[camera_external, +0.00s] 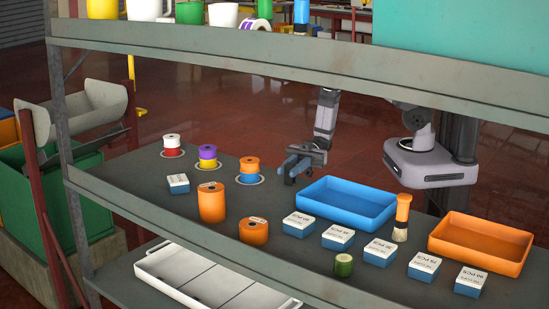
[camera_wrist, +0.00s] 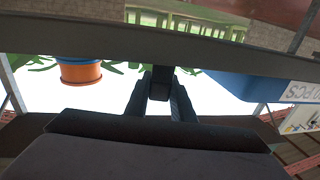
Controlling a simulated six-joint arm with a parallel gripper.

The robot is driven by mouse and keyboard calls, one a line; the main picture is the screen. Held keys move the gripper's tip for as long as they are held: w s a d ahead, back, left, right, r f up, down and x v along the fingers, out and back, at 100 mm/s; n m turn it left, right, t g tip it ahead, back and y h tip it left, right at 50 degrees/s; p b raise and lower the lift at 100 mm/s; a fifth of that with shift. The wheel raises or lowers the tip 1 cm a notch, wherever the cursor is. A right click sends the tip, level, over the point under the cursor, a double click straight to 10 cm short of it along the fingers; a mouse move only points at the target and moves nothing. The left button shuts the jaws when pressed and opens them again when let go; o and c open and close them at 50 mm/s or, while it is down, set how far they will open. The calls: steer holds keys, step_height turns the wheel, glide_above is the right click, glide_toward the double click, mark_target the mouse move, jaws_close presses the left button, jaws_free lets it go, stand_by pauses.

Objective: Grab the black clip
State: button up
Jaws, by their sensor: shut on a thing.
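A small black block, which looks like the black clip (camera_wrist: 160,83), sits between the two dark fingers of my gripper (camera_wrist: 160,100) in the wrist view. The fingers touch it from both sides, so my gripper is shut on it. In the external view my gripper (camera_external: 291,170) is low over the shelf, between the orange-topped spool and the blue tray. The clip cannot be told apart from the gripper there. Its lower part is hidden in the wrist view.
The blue tray (camera_external: 346,204) is just right of my gripper, and the orange-topped spool (camera_external: 249,170) is at its left. Several small labelled boxes (camera_external: 338,237), orange jars (camera_external: 211,203) and an orange tray (camera_external: 482,243) stand nearby. An upper shelf edge (camera_external: 300,60) crosses the view.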

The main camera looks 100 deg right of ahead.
mark_target(291, 164)
steer(key=shift+r, duration=0.2)
steer(key=shift+r+b, duration=0.4)
steer(key=shift+r, duration=4.45)
steer(key=shift+s, duration=0.1)
